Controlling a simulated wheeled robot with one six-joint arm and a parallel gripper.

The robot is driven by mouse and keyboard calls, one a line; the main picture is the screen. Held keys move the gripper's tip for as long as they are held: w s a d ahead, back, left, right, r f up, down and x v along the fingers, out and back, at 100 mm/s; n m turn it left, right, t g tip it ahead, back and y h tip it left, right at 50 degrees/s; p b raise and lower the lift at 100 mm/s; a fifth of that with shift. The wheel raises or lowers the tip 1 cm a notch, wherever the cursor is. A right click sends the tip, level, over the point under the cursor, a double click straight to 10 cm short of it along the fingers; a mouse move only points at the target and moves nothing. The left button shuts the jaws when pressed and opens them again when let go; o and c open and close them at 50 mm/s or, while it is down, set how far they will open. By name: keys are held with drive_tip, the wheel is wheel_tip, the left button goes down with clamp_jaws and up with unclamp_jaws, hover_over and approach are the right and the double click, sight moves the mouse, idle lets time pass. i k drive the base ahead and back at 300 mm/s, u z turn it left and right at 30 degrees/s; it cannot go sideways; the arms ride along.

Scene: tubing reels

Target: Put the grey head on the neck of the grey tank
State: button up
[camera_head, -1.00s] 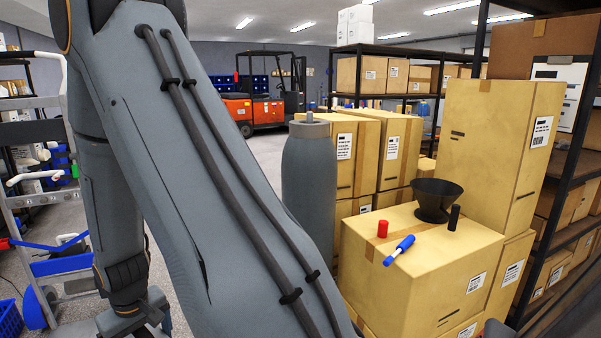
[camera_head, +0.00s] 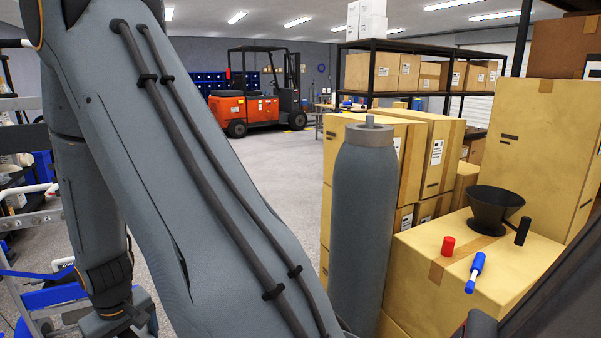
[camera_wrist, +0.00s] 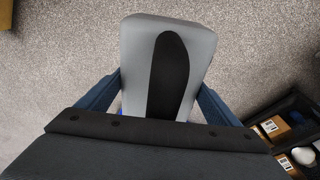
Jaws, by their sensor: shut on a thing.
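The grey tank (camera_head: 360,220) stands upright in the head view, right of my arm and in front of the stacked cartons. It is a tall cylinder with rounded shoulders and a narrower neck (camera_head: 370,135) on top, which has a small stub. The tank's foot is out of sight. In the wrist view my gripper (camera_wrist: 156,82) is shut on the grey head (camera_wrist: 140,45), a light grey block with a dark rounded inset. One finger lies on each side of it. Only floor shows beneath the head. My gripper cannot be made out in the head view.
Cartons (camera_head: 490,280) stand right of the tank. On one are a black funnel (camera_head: 492,212), a red cap (camera_head: 448,246) and a blue-and-white tool (camera_head: 475,272). An orange forklift (camera_head: 245,108) stands far back. Grey floor (camera_head: 285,170) is open behind the tank.

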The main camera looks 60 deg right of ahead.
sight(370, 126)
drive_tip(key=z, duration=0.05)
drive_tip(key=i, duration=1.95)
drive_tip(key=z, duration=4.35)
